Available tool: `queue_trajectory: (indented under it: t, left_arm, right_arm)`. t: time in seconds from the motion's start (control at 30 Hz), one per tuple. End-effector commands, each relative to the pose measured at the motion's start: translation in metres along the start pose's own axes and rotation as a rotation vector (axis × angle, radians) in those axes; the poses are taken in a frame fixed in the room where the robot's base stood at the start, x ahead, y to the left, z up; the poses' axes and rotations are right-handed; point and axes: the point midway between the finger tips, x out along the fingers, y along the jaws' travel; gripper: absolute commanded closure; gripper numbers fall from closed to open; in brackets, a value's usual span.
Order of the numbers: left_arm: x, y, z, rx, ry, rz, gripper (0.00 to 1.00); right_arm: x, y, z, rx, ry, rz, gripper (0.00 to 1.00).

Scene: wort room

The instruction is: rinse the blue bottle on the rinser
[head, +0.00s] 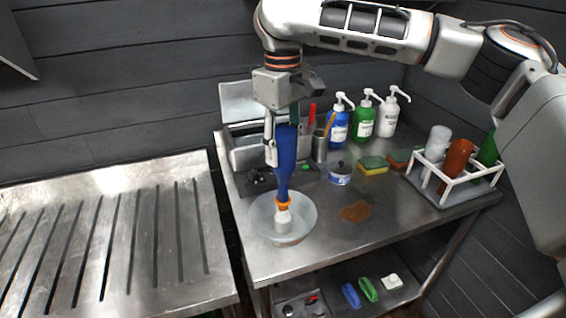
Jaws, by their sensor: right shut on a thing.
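The blue bottle (286,153) is held upside down, nearly upright, with its orange-ringed neck (284,204) pointing down. My right gripper (282,135) is shut on the upper part of the bottle, its arm reaching in from the right. The rinser (302,232) is a pale round bowl with a white centre post (283,220) near the table's front left. The bottle's mouth is at the top of this post; I cannot tell how far the post goes inside. My left gripper is not in view.
Blue, green and white pump bottles (363,121) stand at the back. A white rack (455,183) with bottles is at the right. Sponges (373,165), a small tin (340,173) and a brown spill (355,211) lie between. A grooved steel drainboard (110,235) is left.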

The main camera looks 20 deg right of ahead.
Motion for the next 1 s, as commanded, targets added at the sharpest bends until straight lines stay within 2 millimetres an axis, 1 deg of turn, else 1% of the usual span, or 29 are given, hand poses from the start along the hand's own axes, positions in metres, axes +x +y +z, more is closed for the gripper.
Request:
queue_trajectory:
  t: [0.73, 1.0]
  left_arm:
    - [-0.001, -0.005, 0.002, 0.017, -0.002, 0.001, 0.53]
    - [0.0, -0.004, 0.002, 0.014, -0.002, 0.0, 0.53]
  right_arm:
    - [0.021, 0.0, 0.0, 0.0, -0.002, 0.0, 0.8]
    - [0.021, 0.0, 0.0, 0.0, -0.002, 0.0, 0.8]
